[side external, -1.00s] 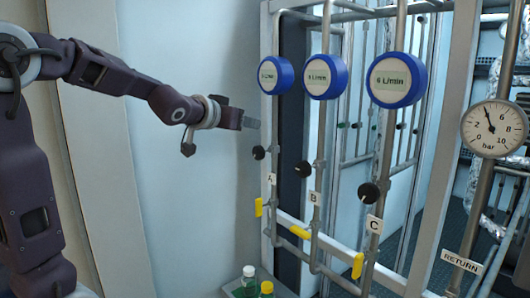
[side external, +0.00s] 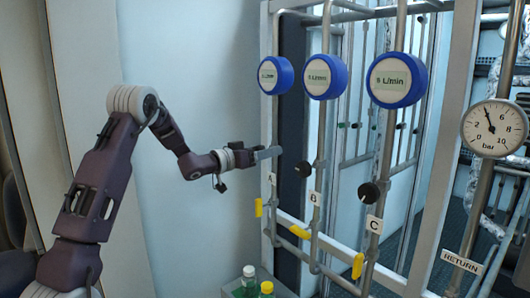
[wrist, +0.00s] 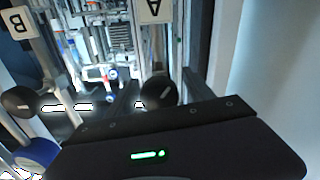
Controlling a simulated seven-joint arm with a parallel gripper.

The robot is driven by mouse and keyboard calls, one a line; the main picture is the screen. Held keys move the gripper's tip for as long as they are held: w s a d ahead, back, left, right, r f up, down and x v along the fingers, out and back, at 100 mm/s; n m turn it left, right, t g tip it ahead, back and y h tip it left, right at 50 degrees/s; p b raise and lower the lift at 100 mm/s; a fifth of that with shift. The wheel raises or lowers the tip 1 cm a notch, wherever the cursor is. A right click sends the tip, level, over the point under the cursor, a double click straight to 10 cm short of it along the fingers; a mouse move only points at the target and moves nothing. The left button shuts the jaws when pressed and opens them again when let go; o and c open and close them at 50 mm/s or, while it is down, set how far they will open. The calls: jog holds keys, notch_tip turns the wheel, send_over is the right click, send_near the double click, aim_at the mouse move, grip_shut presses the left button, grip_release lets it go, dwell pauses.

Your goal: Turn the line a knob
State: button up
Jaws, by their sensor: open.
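The line A knob (wrist: 160,90) is round and black. It shows in the wrist view just past the upper edge of my gripper's dark housing, near the upside-down A label (wrist: 154,8). In the side view my gripper (side external: 270,153) is at the line A pipe, at knob height, above the A label (side external: 271,179), and it hides the line A knob. My gripper is open. Whether its fingers are around the knob or only in front of it cannot be told.
The line B knob (side external: 303,169) and line C knob (side external: 369,193) are to the right. Blue flow meters (side external: 275,75) sit above, and yellow valve handles (side external: 259,207) below. Bottles (side external: 249,275) stand at the bottom. The wall left of the frame is clear.

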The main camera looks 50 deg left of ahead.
grip_shut()
jog(key=m, duration=0.4)
jog(key=shift+m, duration=0.3)
grip_release()
jog(key=shift+s, duration=0.1)
jog(key=s, duration=0.7)
